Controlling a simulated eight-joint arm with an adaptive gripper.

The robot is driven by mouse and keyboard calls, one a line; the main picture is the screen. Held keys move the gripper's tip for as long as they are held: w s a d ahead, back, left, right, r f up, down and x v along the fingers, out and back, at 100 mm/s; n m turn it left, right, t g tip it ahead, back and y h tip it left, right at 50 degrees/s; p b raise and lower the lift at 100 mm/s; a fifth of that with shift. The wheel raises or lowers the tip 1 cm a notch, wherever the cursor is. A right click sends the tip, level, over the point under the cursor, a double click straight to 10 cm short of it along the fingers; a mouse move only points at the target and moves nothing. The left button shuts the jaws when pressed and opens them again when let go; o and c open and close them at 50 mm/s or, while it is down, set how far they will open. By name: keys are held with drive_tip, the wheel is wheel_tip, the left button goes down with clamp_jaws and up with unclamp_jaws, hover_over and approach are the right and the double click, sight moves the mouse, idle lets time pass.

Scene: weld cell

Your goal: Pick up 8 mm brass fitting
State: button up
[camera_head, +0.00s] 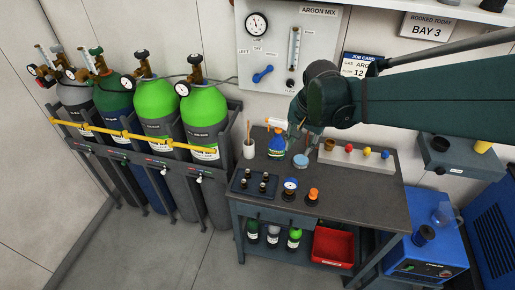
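A dark tray (237,187) at the front left of the workbench holds several small fittings (262,187) with dark bodies and paler tops. Their size marks are too small to read, so I cannot tell which is the 8 mm brass one. My gripper (303,140) points down over the back middle of the bench, behind and to the right of the tray, well apart from it. It is near a blue spray bottle (276,146) and a round blue-lidded tin (300,160). The finger gap is too small and dark to judge, and I see nothing clearly held.
A white cup with sticks (249,150) stands behind the tray. A pale rack (358,160) with coloured knobs lies at the back right. The bench's front right (365,207) is clear. Gas cylinders (205,112) stand left.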

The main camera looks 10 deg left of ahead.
drive_tip(key=w+a+f+m+g+p, duration=0.1)
drive_tip(key=w+a+f, duration=0.3)
drive_tip(key=a+f, duration=0.6)
drive_tip(key=m+g+h+p, duration=0.1)
hover_over(248, 171)
drive_tip(key=f, duration=0.4)
drive_tip(key=shift+w+d+f, duration=0.15)
drive_tip(key=shift+w+f, duration=0.05)
drive_tip(key=shift+f, duration=0.3)
drive_tip(key=shift+f, duration=1.3)
drive_tip(key=shift+f, duration=0.1)
drive_tip(key=shift+a+f+p, duration=0.2)
drive_tip(key=shift+f+p, duration=0.1)
drive_tip(key=shift+f, duration=2.2)
drive_tip(key=shift+s, duration=0.1)
drive_tip(key=shift+c, duration=0.5)
